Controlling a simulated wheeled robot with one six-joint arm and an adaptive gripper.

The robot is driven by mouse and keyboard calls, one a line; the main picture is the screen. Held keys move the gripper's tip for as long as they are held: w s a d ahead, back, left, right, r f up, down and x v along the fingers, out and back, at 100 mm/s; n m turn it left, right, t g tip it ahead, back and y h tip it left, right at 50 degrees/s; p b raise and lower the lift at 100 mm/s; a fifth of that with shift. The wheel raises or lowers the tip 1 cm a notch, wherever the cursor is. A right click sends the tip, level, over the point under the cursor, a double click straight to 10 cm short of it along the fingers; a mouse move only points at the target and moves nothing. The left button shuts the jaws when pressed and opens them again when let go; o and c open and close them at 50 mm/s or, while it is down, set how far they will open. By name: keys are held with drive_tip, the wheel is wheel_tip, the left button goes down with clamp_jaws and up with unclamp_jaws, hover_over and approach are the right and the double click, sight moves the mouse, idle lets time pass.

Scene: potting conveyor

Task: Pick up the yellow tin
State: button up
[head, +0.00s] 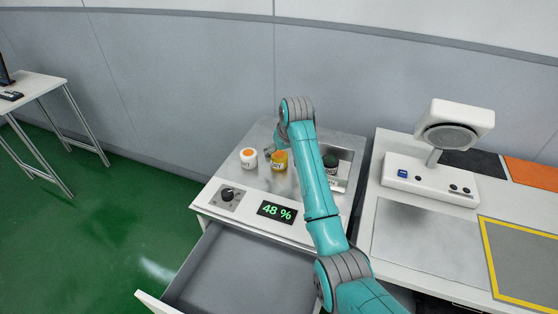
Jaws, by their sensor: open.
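The yellow tin (279,164) stands upright on the metal top of the cabinet, just left of my teal forearm. My gripper (269,152) is small in view and partly hidden behind the wrist and the tin. It is open, close to the upper left side of the tin. I cannot tell whether its fingers touch the tin.
A white jar with an orange lid (248,158) stands close left of the tin. A dark-lidded jar (331,164) stands right of my arm. A knob (228,194) and a 48 % display (277,212) are in front. An open drawer (235,275) juts out below.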

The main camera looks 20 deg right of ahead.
sight(280, 156)
drive_tip(key=x, duration=0.4)
drive_tip(key=shift+a, duration=0.15)
drive_tip(key=shift+c, duration=0.3)
drive_tip(key=c, duration=1.2)
drive_tip(key=shift+c, duration=0.2)
